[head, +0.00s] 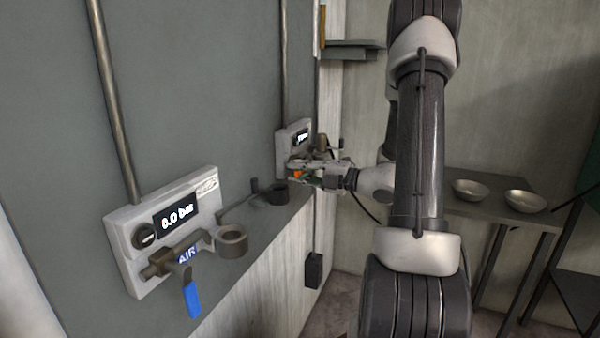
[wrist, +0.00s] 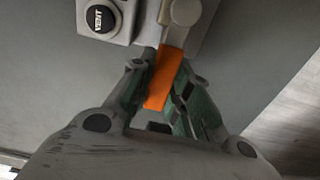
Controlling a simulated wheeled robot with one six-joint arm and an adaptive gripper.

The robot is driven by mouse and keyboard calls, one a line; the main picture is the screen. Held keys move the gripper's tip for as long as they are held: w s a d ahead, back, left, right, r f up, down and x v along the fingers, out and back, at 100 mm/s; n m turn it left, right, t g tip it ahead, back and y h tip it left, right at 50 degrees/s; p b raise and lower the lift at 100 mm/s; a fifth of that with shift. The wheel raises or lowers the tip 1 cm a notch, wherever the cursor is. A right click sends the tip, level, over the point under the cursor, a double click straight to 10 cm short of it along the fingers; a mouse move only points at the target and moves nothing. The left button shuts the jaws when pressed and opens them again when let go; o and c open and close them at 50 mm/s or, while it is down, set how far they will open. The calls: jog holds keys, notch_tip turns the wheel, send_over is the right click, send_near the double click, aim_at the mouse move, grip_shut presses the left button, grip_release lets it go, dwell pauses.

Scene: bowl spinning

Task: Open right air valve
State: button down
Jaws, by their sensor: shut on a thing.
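The right air valve panel (head: 293,140) is on the wall at the far end, white with a small display that is too small to read. Its orange handle (wrist: 163,80) runs between the fingers of my gripper (wrist: 160,105) in the wrist view. The gripper (head: 302,174) is shut on this handle, and a bit of orange shows between the fingers in the head view. The handle's top end meets the grey valve body (wrist: 184,14). A round black VENT knob (wrist: 101,18) sits on the panel to the left. The fingers cover part of the handle's sides.
A nearer left panel (head: 118,232) reads 0.0 bar and has a blue handle (head: 192,299) hanging down. A grey ledge (head: 265,225) runs below the panels. Two metal bowls (head: 470,189) stand on a table at the right.

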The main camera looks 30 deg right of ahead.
jog(key=c, duration=1.3)
grip_release()
jog(key=v, duration=1.2)
jog(key=shift+d, duration=0.1)
